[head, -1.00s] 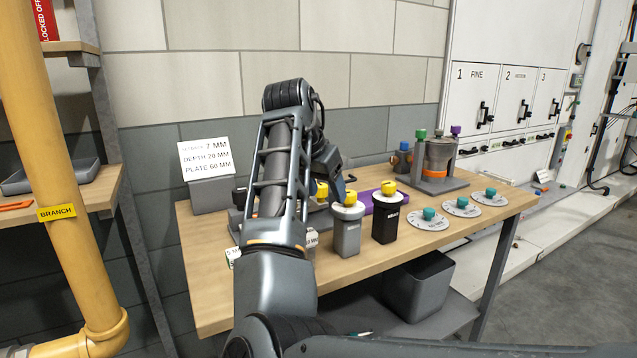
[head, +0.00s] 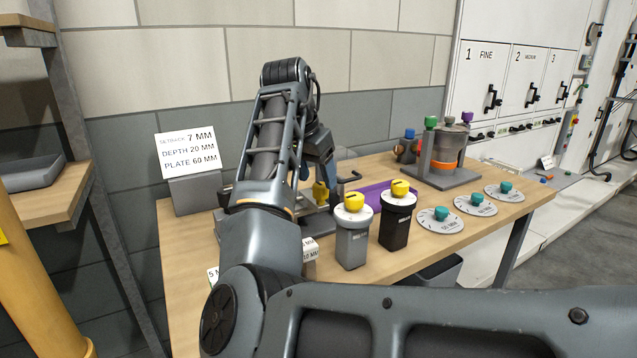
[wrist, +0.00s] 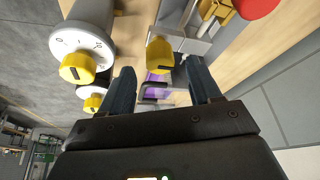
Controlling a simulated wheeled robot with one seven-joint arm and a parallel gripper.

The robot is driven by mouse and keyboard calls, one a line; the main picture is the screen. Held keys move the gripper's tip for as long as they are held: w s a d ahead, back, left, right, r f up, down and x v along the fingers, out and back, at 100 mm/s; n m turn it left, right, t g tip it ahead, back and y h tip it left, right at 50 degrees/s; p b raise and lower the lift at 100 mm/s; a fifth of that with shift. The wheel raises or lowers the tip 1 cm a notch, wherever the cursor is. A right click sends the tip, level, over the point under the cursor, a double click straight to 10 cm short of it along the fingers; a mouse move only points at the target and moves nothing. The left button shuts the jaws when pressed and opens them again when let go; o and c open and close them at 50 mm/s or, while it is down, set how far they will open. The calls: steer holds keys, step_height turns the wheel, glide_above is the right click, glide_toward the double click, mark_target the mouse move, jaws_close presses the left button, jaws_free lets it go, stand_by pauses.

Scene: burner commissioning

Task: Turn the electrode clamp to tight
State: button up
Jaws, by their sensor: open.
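A yellow knob (head: 320,192), which I take to be the electrode clamp's, stands on a grey fixture partly hidden behind my arm in the head view. In the wrist view the yellow knob (wrist: 160,53) lies between and just beyond my fingertips, with a dark mark on its face. My gripper (wrist: 160,72) is open and empty, one finger on each side of the knob's line. In the head view my gripper (head: 318,168) hangs just above the knob. I cannot tell whether a finger touches it.
A grey box (head: 352,248) and a black box (head: 395,228) with yellow-knobbed white dials stand in front. Several teal-knobbed discs (head: 440,222) lie to the right. A purple tray (head: 370,199) and a pot stand (head: 447,178) are behind. A sign block (head: 195,193) stands left.

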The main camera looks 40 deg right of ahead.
mark_target(319, 186)
steer(key=shift+x, duration=1.65)
steer(key=c, duration=1)
